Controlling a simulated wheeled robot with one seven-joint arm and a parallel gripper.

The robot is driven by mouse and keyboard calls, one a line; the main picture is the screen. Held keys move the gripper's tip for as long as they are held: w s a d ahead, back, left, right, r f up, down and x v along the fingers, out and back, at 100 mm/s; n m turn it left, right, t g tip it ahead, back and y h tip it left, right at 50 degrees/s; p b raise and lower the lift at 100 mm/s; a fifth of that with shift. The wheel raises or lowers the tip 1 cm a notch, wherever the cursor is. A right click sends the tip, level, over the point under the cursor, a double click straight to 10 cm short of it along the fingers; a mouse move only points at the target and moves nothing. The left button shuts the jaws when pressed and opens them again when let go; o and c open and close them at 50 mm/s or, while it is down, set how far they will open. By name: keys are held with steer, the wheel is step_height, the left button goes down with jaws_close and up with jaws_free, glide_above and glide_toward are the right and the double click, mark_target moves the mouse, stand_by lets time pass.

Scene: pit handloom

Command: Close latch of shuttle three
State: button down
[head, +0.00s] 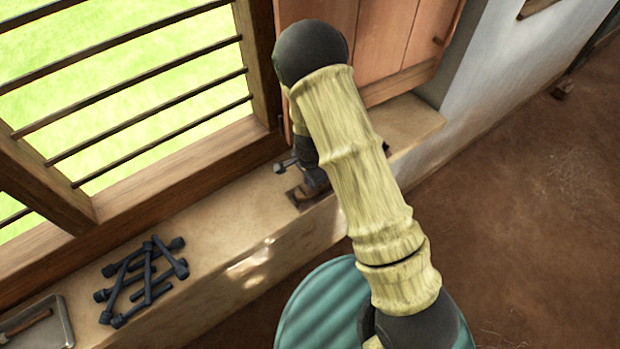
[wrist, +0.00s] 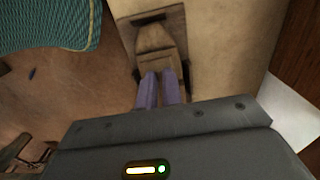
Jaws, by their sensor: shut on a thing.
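A small brown wooden piece, perhaps shuttle three or its latch, lies on the sill and shows in the wrist view (wrist: 153,43). It has a dark recess at its far end and a paler wedge in the middle. My gripper (wrist: 161,78) has its two purple-grey fingers close together, shut on the near end of this piece. In the head view my gripper (head: 316,186) is low over the sill, mostly hidden by my arm. A brown edge of the piece (head: 298,200) shows beside it. I cannot tell whether the latch is open or closed.
Several dark pegs with knobbed ends (head: 140,282) lie heaped on the sill (head: 225,220). A metal tray (head: 58,327) is at the lower left. A barred window (head: 130,90) and wooden shutter (head: 400,45) stand behind. A teal ribbed round thing (head: 310,310) is below.

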stand_by(0.3)
steer(key=c, duration=1.8)
jaws_free()
steer(key=shift+r, duration=0.1)
step_height(320, 180, up, 17)
steer(key=shift+r+p, duration=0.1)
steer(key=shift+p, duration=0.3)
